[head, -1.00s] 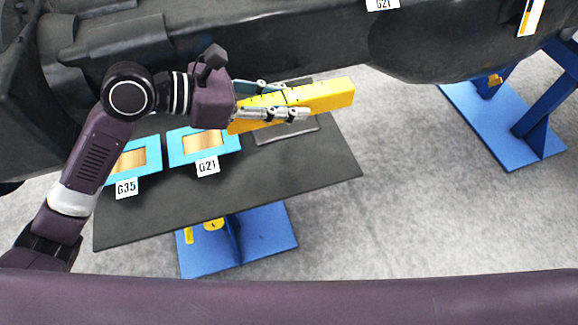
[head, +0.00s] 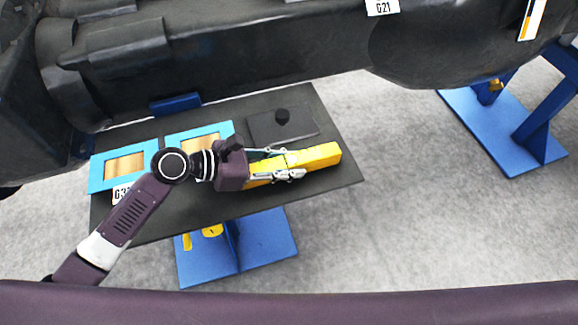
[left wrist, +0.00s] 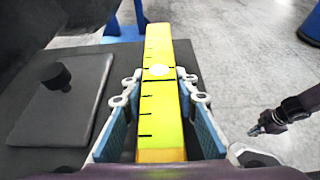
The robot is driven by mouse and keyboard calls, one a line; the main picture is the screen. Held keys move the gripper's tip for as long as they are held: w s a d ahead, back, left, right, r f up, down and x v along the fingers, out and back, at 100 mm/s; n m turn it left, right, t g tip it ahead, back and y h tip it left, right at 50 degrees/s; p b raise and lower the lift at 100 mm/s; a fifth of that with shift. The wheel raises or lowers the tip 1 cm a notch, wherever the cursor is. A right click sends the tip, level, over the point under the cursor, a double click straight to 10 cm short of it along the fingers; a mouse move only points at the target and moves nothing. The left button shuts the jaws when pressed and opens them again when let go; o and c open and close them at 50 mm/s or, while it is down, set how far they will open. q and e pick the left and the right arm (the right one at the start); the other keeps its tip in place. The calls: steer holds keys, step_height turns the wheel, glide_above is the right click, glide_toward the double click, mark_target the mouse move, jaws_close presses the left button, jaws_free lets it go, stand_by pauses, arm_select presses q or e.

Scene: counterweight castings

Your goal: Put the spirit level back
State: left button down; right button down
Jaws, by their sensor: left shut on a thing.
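The spirit level is a yellow bar (head: 318,156) with dark marks along one face. My left gripper (head: 283,166) is shut on it, with a finger on either side. The bar points right, over the front right part of the dark table (head: 335,180); I cannot tell whether it touches the top. In the left wrist view the level (left wrist: 160,70) runs straight away between the fingers of the left gripper (left wrist: 163,108). My right gripper (left wrist: 268,124) seems to show small at the right of that view, its jaws unclear; the head view does not show it.
A dark flat plate with a black knob (head: 282,117) lies behind the level. Two blue-framed panels (head: 97,172) lie at the left, partly behind my arm. A large dark casting (head: 240,50) overhangs the table's back. Blue stand (head: 510,125) at right; open floor between.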

arm_select(q)
steer(key=shift+f, duration=0.65)
steer(key=c, duration=1.7)
jaws_free()
steer(key=shift+f, duration=0.1)
steer(key=shift+o, duration=0.8)
